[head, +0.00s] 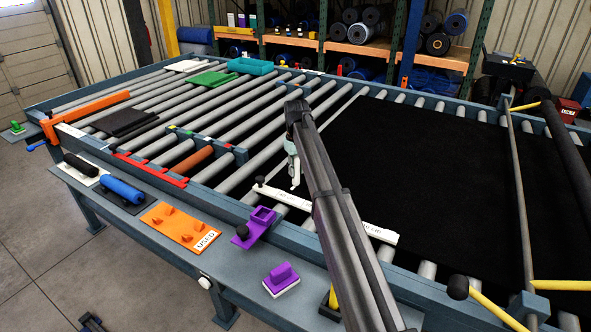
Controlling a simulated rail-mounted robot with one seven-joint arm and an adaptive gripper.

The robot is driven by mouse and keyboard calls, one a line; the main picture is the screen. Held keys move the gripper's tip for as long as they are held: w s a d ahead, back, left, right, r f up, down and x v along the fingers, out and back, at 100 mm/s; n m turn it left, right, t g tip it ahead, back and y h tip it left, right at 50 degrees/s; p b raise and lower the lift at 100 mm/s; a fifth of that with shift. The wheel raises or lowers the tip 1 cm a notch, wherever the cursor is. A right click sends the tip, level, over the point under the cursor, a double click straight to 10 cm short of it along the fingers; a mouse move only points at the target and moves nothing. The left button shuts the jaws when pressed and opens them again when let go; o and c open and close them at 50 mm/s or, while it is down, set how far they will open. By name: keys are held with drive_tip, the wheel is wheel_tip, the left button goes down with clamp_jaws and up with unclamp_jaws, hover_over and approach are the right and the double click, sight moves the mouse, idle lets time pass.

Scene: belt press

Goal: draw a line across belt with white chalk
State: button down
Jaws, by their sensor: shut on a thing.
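The black belt (430,170) lies flat over the rollers on the right half of the conveyor table. My gripper (294,176) reaches in from the lower right, points down and stands near the belt's left end. It is shut on a small white piece, which looks like the white chalk (295,185). Most of the chalk is hidden between the fingers, and I cannot tell whether its tip touches the surface below. A white straightedge (362,228) with a dark knob lies in front of the gripper, along the near side, partly hidden by my arm.
The near ledge holds an orange board marked USED (181,226), a purple holder (253,227), a purple-and-white block (281,279) and a blue roller tool (122,190). A bar with yellow handles (520,190) crosses the belt at right. Bare rollers (230,125) lie left.

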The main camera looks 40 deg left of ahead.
drive_tip(key=shift+w, duration=0.35)
drive_tip(key=shift+w+a, duration=0.1)
drive_tip(key=shift+w, duration=0.45)
drive_tip(key=shift+f, duration=0.1)
idle(0.3)
drive_tip(key=shift+w, duration=0.2)
drive_tip(key=shift+w+a, duration=0.1)
drive_tip(key=shift+w, duration=0.45)
drive_tip(key=shift+w, duration=0.1)
drive_tip(key=shift+w+a, duration=0.15)
drive_tip(key=shift+w, duration=0.3)
idle(0.3)
